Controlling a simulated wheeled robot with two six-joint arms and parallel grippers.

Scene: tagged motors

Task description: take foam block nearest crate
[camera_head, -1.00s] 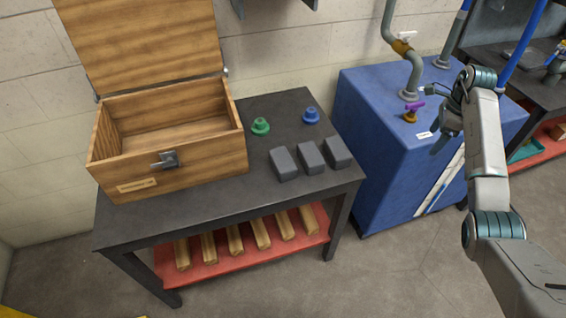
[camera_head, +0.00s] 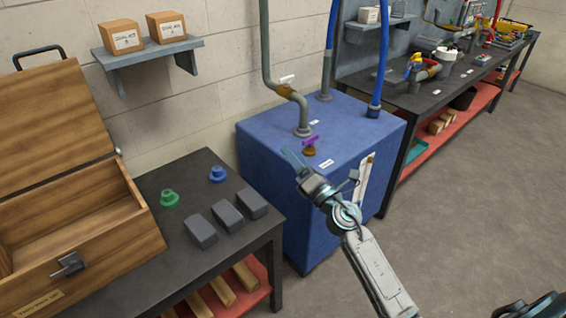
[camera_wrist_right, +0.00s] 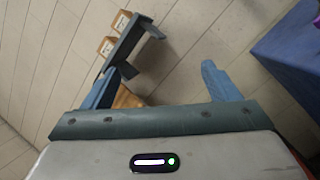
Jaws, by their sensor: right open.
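Three dark grey foam blocks stand in a row on the dark table. The left one (camera_head: 201,231) is nearest the wooden crate (camera_head: 108,245), with the middle block (camera_head: 227,216) and right block (camera_head: 252,204) beside it. The crate's lid is raised; its left part is cut off. My right gripper (camera_head: 293,157) is open and empty, in front of the blue cabinet, right of the blocks and apart from them. Its spread fingers also show in the right wrist view (camera_wrist_right: 158,78), with no block between them.
A green knob (camera_head: 169,198) and a blue knob (camera_head: 218,174) stand behind the blocks. The blue cabinet (camera_head: 265,160) carries pipes and a purple-handled valve (camera_head: 310,143). A wall shelf (camera_head: 150,51) holds two cartons.

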